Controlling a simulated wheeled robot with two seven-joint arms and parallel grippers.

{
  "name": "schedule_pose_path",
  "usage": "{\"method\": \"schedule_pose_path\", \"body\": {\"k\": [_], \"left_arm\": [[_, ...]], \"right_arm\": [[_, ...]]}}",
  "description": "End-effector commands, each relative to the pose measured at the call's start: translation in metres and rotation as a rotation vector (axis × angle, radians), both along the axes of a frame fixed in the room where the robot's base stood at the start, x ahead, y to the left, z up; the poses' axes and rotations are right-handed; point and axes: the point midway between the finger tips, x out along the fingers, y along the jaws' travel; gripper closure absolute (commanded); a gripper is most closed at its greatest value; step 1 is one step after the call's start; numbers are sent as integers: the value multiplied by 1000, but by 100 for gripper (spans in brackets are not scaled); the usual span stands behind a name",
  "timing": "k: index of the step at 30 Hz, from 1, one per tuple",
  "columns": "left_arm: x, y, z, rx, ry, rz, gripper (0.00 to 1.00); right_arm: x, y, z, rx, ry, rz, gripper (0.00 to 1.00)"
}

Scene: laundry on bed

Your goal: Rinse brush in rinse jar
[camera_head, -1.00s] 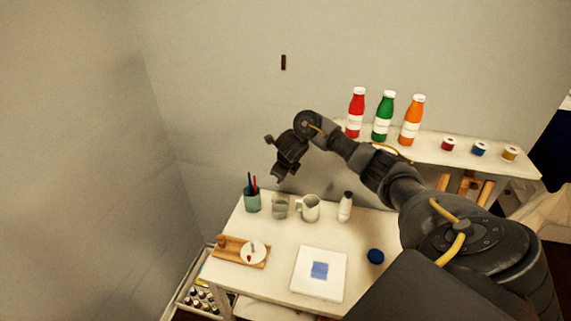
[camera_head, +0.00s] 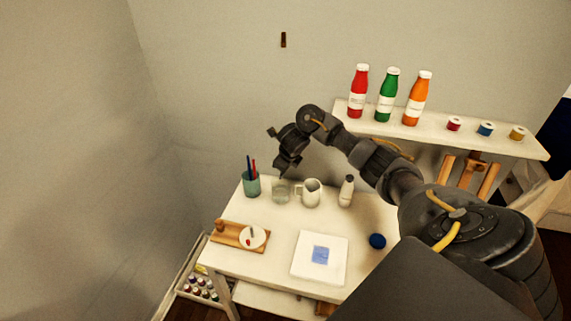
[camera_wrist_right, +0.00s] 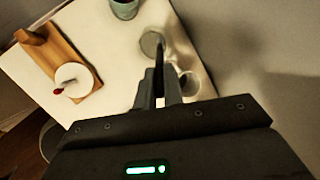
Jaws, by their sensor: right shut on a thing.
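The rinse jar (camera_head: 281,195) is a clear glass on the white table, between the brush cup and the white mug. It also shows in the right wrist view (camera_wrist_right: 148,44). My right gripper (camera_head: 282,176) is just above the jar in the head view. In the wrist view, its fingers (camera_wrist_right: 159,82) are shut on a thin dark brush (camera_wrist_right: 159,55), which points at the jar and overlaps it. I cannot tell whether the tip is inside. The brush is not distinct in the head view. My left gripper is not in view.
A teal cup (camera_head: 251,187) with brushes stands left of the jar. A white mug (camera_head: 311,193) and a white bottle (camera_head: 346,191) stand to its right. A wooden tray (camera_head: 228,233) with a white dish (camera_head: 252,236), a canvas (camera_head: 320,272) and a blue lid (camera_head: 377,241) lie in front.

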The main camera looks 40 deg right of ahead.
Motion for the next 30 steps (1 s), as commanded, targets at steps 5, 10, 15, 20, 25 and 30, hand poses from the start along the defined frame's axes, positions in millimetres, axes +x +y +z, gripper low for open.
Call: {"method": "schedule_pose_path", "body": {"k": [5,10,15,20,25,30], "left_arm": [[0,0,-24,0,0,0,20],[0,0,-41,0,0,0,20],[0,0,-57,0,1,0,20],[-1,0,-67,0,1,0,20],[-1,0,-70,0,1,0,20],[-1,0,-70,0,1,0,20]], "right_arm": [[0,0,-25,0,-1,-1,100],[0,0,-43,-1,0,0,100],[0,0,-61,-1,0,0,100],[0,0,-71,0,-1,-1,100],[0,0,-75,0,-1,-1,100],[0,0,-74,0,-1,-1,100]]}}
